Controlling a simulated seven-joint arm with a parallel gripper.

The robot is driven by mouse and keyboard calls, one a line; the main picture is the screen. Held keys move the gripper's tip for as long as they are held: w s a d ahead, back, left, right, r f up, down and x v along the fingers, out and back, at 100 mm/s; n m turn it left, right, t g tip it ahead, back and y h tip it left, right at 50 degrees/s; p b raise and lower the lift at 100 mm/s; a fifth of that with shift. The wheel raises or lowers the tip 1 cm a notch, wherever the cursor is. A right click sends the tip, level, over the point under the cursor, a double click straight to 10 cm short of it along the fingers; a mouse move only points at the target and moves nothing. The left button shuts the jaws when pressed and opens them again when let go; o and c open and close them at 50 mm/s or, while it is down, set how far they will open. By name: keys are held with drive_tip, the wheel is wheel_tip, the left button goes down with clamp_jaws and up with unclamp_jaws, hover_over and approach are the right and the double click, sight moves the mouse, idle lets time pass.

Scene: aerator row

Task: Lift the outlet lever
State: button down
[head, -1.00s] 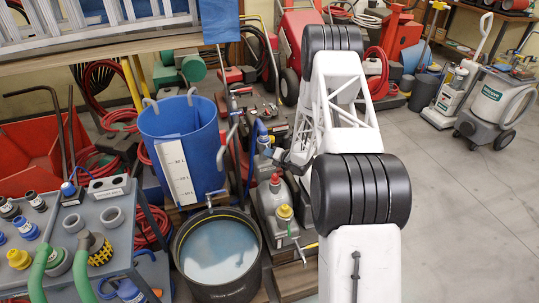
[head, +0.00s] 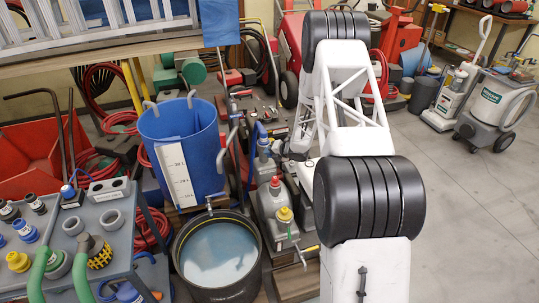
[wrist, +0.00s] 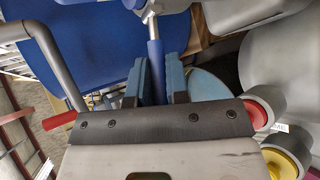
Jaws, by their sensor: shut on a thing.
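In the wrist view, the outlet lever (wrist: 155,57) is a slim blue grip running down from a bright metal fitting (wrist: 150,13) by the blue barrel (wrist: 95,50). My gripper (wrist: 160,72) has its two blue-grey fingers on either side of this grip and is shut on it. The lower end of the grip is hidden behind the gripper's dark front plate. In the head view, the barrel (head: 165,145) stands behind the round black tub (head: 183,262). The hold on the lever cannot be made out clearly there.
A grey container (head: 268,216) with a red cap (head: 275,182) and a yellow cap (head: 285,214) stands right of the tub, close beside my gripper in the wrist view. A bent grey pipe (wrist: 48,60) is on its other side. The cart (head: 120,235) holds fittings.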

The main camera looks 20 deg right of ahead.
drive_tip(key=c, duration=1.1)
unclamp_jaws()
drive_tip(key=v, duration=0.7)
drive_tip(key=shift+s+d+r, duration=0.2)
drive_tip(key=shift+s, duration=0.05)
drive_tip(key=shift+r, duration=0.15)
